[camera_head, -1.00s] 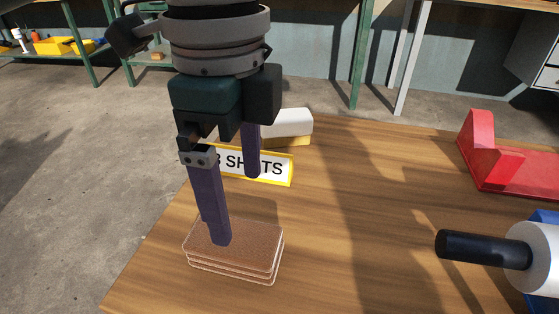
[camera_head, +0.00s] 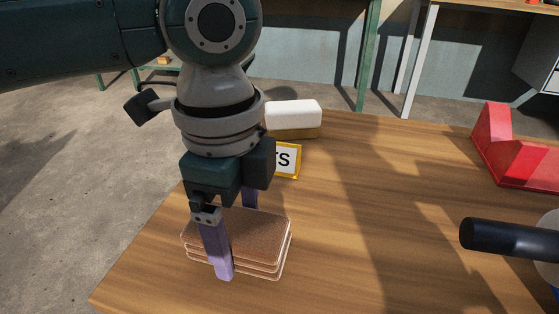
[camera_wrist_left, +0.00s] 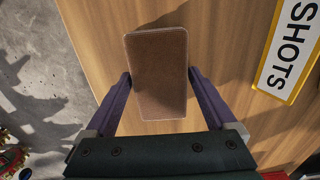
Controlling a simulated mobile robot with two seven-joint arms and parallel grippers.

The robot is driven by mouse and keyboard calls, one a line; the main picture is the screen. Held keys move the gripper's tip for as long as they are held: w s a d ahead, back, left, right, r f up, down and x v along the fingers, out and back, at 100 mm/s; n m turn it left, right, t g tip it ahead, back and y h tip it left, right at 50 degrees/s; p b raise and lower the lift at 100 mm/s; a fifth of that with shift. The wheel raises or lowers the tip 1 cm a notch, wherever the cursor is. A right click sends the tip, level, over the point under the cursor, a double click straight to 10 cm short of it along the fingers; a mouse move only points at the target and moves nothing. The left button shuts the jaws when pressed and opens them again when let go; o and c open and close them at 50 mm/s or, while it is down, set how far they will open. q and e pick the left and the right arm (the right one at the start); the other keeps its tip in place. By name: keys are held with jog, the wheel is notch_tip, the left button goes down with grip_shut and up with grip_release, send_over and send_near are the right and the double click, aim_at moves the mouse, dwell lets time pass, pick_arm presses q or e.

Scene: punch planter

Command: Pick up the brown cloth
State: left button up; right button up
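The brown cloth (camera_head: 258,240) is a folded, layered stack with rounded corners, lying flat on the wooden table near its left edge. It also shows in the left wrist view (camera_wrist_left: 157,75), between the two fingers. My left gripper (camera_head: 237,243) points down over the cloth, one purple finger on the near side and one on the far side, partly hidden. In the left wrist view the gripper (camera_wrist_left: 158,82) is open, its fingertips at either side of the cloth, with small gaps. My right gripper is not in view.
A yellow-framed sign (camera_head: 287,161) and a white-topped block (camera_head: 294,119) stand behind the cloth. A red bracket-shaped object (camera_head: 510,150) is at the right, and a black cylindrical handle (camera_head: 505,238) is nearer. The table's middle (camera_head: 370,220) is clear.

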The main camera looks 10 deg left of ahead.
aim_at(239, 226)
pick_arm(q)
jog(key=c, duration=1)
notch_tip(239, 226, up, 20)
jog(key=p, duration=0.7)
jog(key=o, duration=0.9)
jog(key=shift+c, duration=0.2)
jog(key=c, duration=0.7)
jog(key=shift+o, duration=0.2)
jog(key=shift+d, duration=0.1)
